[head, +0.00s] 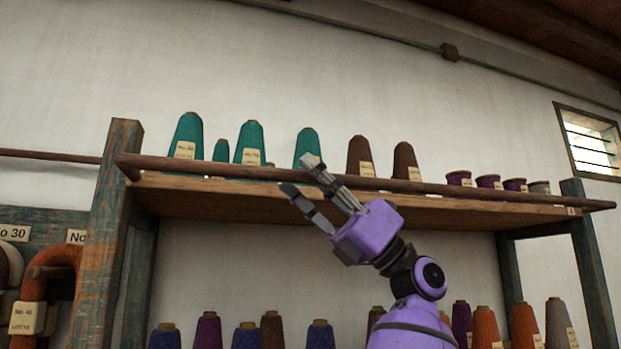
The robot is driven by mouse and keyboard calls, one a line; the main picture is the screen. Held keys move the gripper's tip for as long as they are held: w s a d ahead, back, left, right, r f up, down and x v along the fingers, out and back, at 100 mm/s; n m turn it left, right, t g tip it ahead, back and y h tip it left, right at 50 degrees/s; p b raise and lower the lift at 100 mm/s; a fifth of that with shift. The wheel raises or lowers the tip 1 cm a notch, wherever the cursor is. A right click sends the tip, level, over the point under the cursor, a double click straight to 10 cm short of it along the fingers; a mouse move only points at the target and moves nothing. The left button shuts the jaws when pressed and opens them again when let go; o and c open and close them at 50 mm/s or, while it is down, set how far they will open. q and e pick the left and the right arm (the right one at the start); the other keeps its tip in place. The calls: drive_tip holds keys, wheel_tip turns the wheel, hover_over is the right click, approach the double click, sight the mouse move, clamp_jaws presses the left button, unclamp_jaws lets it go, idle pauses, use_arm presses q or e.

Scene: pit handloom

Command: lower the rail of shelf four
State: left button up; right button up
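The rail (220,168) is a long, round brown bar. I cannot tell whether the fingers touch the rail.
Teal cones (249,143), brown cones (405,161) and small purple spools (488,182) stand on the board behind the rail. More cones (485,327) stand below. Weathered posts (108,230) flank the shelf. Labelled hanks (35,290) hang at left.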

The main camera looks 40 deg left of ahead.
use_arm(q)
drive_tip(key=v, duration=1.2)
idle(0.3)
